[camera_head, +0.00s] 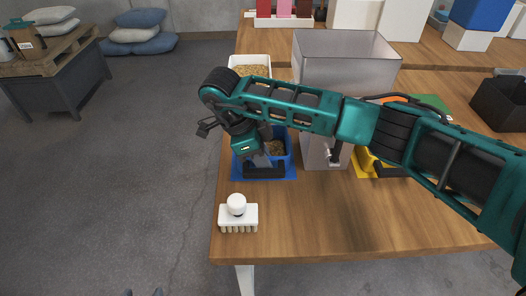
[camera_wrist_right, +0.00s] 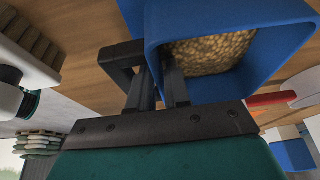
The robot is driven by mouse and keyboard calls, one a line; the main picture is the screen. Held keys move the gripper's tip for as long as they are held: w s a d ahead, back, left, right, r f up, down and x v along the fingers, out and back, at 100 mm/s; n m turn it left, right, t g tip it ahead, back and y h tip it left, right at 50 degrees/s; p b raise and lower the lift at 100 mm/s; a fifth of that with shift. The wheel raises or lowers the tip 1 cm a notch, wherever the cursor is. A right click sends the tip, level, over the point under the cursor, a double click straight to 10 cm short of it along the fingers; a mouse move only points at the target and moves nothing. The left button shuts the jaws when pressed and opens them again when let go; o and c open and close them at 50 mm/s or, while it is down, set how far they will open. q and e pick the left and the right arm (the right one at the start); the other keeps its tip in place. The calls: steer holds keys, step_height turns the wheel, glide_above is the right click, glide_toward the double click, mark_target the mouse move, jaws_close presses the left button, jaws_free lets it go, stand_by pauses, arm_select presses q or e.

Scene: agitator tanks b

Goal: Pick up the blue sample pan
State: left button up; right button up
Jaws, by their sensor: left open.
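The blue sample pan (camera_head: 286,163) stands on a blue mat (camera_head: 291,175) near the table's left edge. It has a dark handle at its front and holds tan pellets. My right gripper (camera_head: 266,160) points down at the handle side. In the right wrist view, the pan (camera_wrist_right: 290,65) fills the upper right, and the right gripper's dark fingers (camera_wrist_right: 163,90) are at its near wall and handle (camera_wrist_right: 118,65). Whether they are closed on it is unclear. Two small dark tips at the bottom edge look like my left gripper (camera_head: 142,292), empty and far from the pan.
A white brush with a round knob (camera_head: 238,214) lies in front of the pan. A grey translucent tank (camera_head: 345,65) stands behind and right of it. A white tray of pellets (camera_head: 250,66) is behind. A yellow pan (camera_head: 366,161) is to the right.

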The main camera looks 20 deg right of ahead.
steer(key=shift+f, duration=0.2)
steer(key=shift+c, duration=0.2)
jaws_close()
stand_by(0.4)
